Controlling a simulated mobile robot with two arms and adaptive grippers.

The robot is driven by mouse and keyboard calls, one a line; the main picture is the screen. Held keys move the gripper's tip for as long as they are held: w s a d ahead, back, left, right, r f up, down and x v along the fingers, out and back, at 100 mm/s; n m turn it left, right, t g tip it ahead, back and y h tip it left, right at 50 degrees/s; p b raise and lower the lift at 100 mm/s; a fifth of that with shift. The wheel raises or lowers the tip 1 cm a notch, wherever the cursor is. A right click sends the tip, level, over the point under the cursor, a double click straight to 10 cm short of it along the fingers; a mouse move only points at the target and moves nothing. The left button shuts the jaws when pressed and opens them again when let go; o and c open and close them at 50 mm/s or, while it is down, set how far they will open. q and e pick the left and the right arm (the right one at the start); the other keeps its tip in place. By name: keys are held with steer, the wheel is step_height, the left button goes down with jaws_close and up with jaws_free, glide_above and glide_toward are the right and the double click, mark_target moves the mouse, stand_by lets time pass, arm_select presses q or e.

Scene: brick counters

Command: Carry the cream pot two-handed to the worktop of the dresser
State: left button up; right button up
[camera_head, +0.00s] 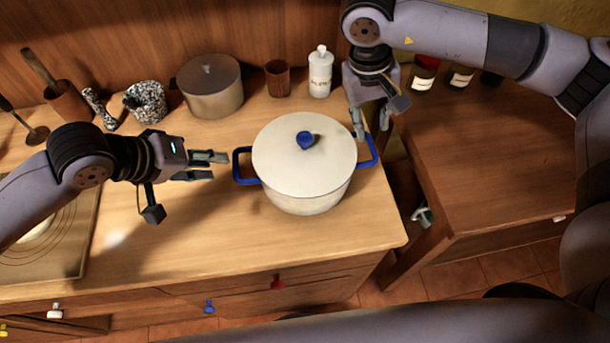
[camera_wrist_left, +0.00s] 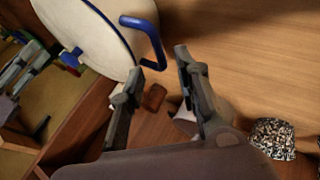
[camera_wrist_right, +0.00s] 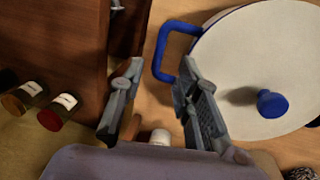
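The cream pot (camera_head: 302,165) stands lidded on the wooden counter, with a blue knob (camera_head: 305,140) and two blue side handles. My left gripper (camera_head: 222,166) is open just left of the left handle (camera_head: 243,168), apart from it. In the left wrist view that handle (camera_wrist_left: 150,35) lies beyond the open fingertips. My right gripper (camera_head: 372,132) is open, pointing down by the right handle (camera_head: 370,152). In the right wrist view that handle (camera_wrist_right: 168,50) lies ahead of the open fingers (camera_wrist_right: 158,75), not clearly between them. Both grippers are empty.
A grey pot (camera_head: 210,88), a brown cup (camera_head: 278,78) and a white bottle (camera_head: 320,72) stand behind the pot. A speckled mortar (camera_head: 146,102) is further left. A gap separates the counter from a darker wooden worktop (camera_head: 490,165) at right, mostly clear, with bottles (camera_head: 424,75) at its back.

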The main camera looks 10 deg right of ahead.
steer(key=shift+a+r, duration=0.15)
steer(key=shift+r, duration=0.65)
steer(key=shift+a+r, duration=0.15)
steer(key=shift+r, duration=0.65)
